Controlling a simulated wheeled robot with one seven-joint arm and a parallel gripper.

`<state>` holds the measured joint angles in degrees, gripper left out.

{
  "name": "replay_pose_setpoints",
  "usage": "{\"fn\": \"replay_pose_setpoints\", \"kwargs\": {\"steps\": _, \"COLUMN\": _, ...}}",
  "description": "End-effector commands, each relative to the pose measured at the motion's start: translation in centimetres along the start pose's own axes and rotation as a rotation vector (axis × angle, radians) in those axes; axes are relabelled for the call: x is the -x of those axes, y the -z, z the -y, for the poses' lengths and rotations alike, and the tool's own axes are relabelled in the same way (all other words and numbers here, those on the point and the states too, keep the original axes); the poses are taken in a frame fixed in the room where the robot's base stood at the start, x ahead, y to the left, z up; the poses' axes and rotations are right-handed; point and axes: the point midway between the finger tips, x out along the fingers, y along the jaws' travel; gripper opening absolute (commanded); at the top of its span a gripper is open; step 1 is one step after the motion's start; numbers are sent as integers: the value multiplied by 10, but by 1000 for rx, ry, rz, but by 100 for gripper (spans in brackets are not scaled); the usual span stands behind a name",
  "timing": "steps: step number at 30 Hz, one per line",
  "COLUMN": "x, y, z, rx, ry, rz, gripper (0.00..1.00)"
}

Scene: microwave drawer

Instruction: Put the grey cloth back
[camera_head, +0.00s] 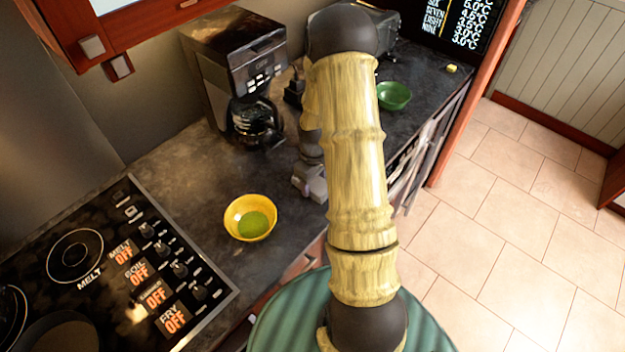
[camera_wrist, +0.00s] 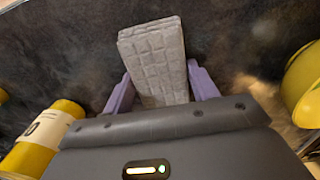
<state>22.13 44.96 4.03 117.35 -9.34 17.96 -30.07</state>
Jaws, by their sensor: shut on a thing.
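The grey cloth (camera_wrist: 155,58) is a folded, quilted-looking block in the wrist view. It stands between the two purple fingers of my gripper (camera_wrist: 162,85), which is shut on it. The dark countertop shows behind and below the cloth; I cannot tell whether the cloth touches it. In the head view my gripper is at the counter's front part, right of the yellow bowl (camera_head: 240,228), and is partly hidden by my own arm. The cloth cannot be made out clearly there.
A coffee maker (camera_head: 235,70) stands at the back against the wall. A green bowl (camera_head: 394,96) is farther along the counter. The stove (camera_head: 100,265) is at left. In the wrist view a yellow labelled cylinder (camera_wrist: 45,140) is at left and a yellow rounded thing (camera_wrist: 303,88) at right.

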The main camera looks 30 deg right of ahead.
Motion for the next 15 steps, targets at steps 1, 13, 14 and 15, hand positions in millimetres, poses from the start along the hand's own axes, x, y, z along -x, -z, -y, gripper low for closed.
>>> {"fn": "replay_pose_setpoints", "kwargs": {"steps": 1, "x": 0, "y": 1, "z": 1, "rx": 2, "ry": 0, "rz": 0, "gripper": 17}}
{"fn": "replay_pose_setpoints", "kwargs": {"steps": 13, "x": -2, "y": 2, "z": 3, "rx": 8, "ry": 0, "rz": 0, "gripper": 80}}
{"fn": "replay_pose_setpoints", "kwargs": {"steps": 14, "x": -2, "y": 2, "z": 3, "rx": 8, "ry": 0, "rz": 0, "gripper": 80}}
{"fn": "replay_pose_setpoints", "kwargs": {"steps": 15, "x": -2, "y": 2, "z": 3, "rx": 8, "ry": 0, "rz": 0, "gripper": 80}}
